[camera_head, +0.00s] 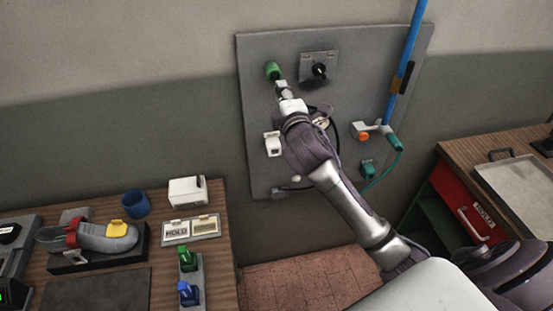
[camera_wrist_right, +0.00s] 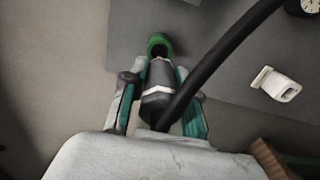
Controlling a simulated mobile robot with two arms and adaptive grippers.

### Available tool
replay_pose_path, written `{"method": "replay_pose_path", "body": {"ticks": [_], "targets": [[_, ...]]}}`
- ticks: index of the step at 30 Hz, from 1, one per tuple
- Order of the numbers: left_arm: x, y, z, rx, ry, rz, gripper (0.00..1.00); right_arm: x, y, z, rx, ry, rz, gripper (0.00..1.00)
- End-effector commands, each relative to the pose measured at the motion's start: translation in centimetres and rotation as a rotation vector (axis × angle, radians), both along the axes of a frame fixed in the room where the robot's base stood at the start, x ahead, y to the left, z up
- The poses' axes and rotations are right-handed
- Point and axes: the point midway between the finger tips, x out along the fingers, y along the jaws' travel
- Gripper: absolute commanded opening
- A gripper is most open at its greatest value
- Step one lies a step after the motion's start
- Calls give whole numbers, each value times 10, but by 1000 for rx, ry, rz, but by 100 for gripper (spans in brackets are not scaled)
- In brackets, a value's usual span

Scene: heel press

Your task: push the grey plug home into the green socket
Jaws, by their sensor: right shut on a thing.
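The green socket (camera_head: 272,70) is fixed near the upper left of the grey wall panel. It also shows at the top of the right wrist view (camera_wrist_right: 160,44). My right gripper (camera_head: 282,88) is just below the socket in the head view. It is shut on the grey plug (camera_wrist_right: 158,90), with a finger on each side. The plug's front end points at the socket and meets or nearly meets its rim; I cannot tell how deep it sits. A thick black cable runs from the plug to the upper right. My left gripper is not in view.
The grey panel (camera_head: 255,130) also carries a black rotary knob (camera_head: 319,70), a white fitting (camera_head: 272,144), a blue pole (camera_head: 409,45) and a teal hose fitting (camera_head: 396,142). A wooden bench with a shoe (camera_head: 108,237) stands at left. A red drawer unit (camera_head: 459,204) stands at right.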

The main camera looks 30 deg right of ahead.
Motion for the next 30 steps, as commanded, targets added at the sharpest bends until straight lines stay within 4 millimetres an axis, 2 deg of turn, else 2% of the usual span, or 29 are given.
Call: {"method": "replay_pose_path", "body": {"ticks": [21,30], "targets": [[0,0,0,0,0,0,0,28,-7,1,1,-1,0,0],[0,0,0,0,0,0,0,31,-8,0,0,0,0,0]]}}
